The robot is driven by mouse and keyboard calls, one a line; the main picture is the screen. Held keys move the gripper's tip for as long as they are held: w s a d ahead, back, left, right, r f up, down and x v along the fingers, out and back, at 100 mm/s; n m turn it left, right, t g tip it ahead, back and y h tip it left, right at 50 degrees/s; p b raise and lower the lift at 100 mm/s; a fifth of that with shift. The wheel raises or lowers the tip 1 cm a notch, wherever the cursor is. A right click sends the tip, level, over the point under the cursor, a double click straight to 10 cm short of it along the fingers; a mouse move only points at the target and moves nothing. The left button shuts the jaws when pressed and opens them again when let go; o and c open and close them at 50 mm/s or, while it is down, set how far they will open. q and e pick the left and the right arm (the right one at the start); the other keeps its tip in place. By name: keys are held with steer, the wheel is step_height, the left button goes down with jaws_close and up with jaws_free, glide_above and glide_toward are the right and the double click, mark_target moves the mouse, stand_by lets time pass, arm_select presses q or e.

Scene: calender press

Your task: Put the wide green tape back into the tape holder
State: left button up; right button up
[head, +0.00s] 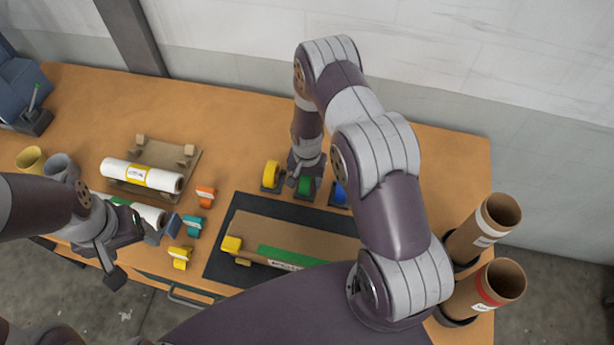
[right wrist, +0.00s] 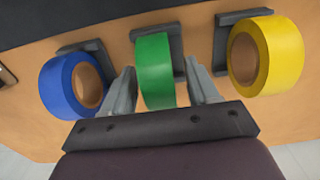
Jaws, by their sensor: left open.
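The wide green tape (right wrist: 155,72) stands upright at the middle grey tape holder (right wrist: 179,55), between the blue tape (right wrist: 72,86) and the yellow tape (right wrist: 266,55). My right gripper (right wrist: 160,76) is open, with one finger on each side of the green tape and a visible gap on the right side. In the head view the green tape (head: 305,187) is partly hidden below my right gripper (head: 303,172). My left gripper (head: 128,250) is open and empty over the table's front left part.
A dark mat (head: 222,259) with a cardboard piece lies at the front middle. A white roll (head: 142,176) rests on a wooden stand. Cardboard tubes (head: 483,228) stand at the right edge.

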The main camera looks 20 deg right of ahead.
steer(key=shift+w+r, duration=0.1)
steer(key=shift+r, duration=0.2)
steer(key=s+a+r+n+b, duration=0.1)
steer(key=s+r+n+b, duration=0.15)
steer(key=r, duration=0.65)
steer(key=s+a+r+n+b, duration=0.1)
steer(key=s+r, duration=0.2)
steer(key=r, duration=0.6)
steer(key=s+a+r+n+t, duration=0.1)
steer(key=s+r+n, duration=0.35)
steer(key=s, duration=0.55)
steer(key=f+b, duration=0.5)
steer(key=shift+w+f, duration=0.1)
steer(key=shift+w, duration=0.1)
steer(key=shift+w, duration=0.1)
